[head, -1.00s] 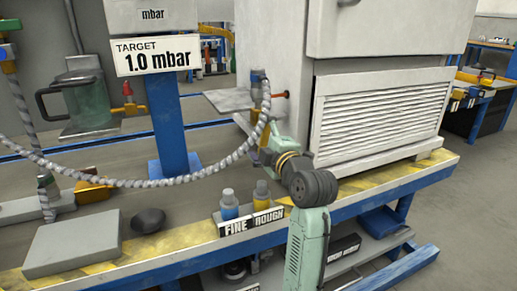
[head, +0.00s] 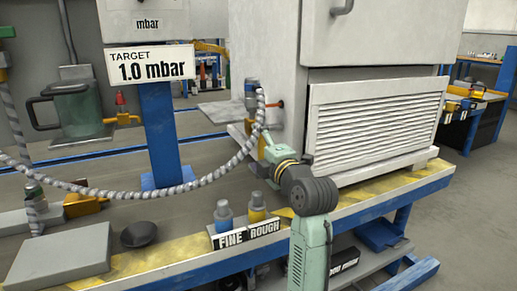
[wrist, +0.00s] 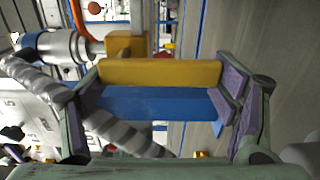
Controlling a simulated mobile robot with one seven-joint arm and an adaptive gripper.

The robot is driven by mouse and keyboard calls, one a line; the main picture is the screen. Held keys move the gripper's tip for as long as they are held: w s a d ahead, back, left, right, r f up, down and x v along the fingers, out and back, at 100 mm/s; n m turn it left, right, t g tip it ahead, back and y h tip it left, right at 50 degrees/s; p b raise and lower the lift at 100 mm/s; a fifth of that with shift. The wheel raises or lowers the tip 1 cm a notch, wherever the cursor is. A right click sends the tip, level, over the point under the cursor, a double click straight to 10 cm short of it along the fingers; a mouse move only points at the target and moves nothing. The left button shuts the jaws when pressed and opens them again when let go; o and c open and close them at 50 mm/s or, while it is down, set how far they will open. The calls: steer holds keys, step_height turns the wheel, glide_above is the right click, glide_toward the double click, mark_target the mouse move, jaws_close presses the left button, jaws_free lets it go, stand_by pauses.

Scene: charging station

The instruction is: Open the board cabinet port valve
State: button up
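The port valve (head: 252,122) is on the left side of the white board cabinet (head: 268,60), with the ribbed grey hose joined to it. In the wrist view, a yellow handle bar (wrist: 160,72) runs across between my fingers, beside a yellow valve block (wrist: 125,45). My gripper (wrist: 165,105) is open, with one purple-padded finger at each end of the bar. I cannot tell whether either pad touches it. In the head view, my gripper (head: 263,152) is just below the valve, and its fingertips are hard to make out.
The ribbed hose (head: 215,172) sags leftward and crosses near my left finger in the wrist view (wrist: 110,128). A blue post (head: 164,135) holds the target sign (head: 152,64). FINE and ROUGH bottles (head: 224,212) stand at the bench's front edge. A dark bowl (head: 138,234) is at left.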

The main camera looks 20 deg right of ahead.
steer(key=o, duration=0.5)
steer(key=shift+c, duration=0.2)
steer(key=s, duration=0.7)
steer(key=shift+s, duration=0.25)
steer(key=shift+d, duration=0.1)
